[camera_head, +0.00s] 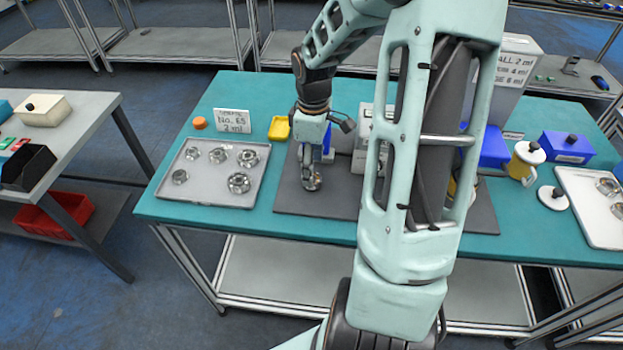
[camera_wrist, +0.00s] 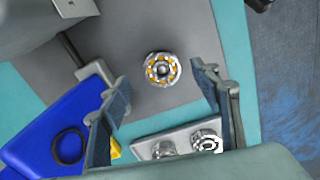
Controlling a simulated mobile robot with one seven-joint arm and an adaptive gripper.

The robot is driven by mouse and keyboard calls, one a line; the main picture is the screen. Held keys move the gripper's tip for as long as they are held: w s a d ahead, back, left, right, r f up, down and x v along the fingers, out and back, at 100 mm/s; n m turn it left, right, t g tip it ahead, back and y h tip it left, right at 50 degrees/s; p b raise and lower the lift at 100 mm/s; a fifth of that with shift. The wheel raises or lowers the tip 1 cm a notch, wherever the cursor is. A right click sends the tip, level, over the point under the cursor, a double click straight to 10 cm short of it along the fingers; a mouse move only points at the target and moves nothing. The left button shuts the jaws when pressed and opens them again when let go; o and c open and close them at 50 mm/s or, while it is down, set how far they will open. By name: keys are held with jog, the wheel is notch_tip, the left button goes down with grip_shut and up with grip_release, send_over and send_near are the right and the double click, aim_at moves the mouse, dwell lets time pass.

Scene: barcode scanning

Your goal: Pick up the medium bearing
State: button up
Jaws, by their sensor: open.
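A round metal bearing with yellow-orange parts in its ring (camera_wrist: 162,70) lies on the dark grey mat (camera_wrist: 130,35). It shows in the head view (camera_head: 311,182) under my gripper (camera_head: 314,160). In the wrist view my gripper (camera_wrist: 158,84) is open, its two fingers wide apart, with the bearing appearing between the fingertips. No contact with it shows. Several other bearings of differing sizes, one of them large (camera_head: 239,183), lie on the grey tray (camera_head: 210,201) at the left. I cannot tell for certain which bearing is the medium one.
My arm hides the mat's middle. A second tray (camera_head: 590,225) is at right.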

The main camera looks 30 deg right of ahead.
notch_tip(320, 180, down, 3)
jog(key=shift+f, duration=0.2)
jog(key=shift+s, duration=0.1)
jog(key=c, duration=1.4)
jog(key=shift+o, duration=0.2)
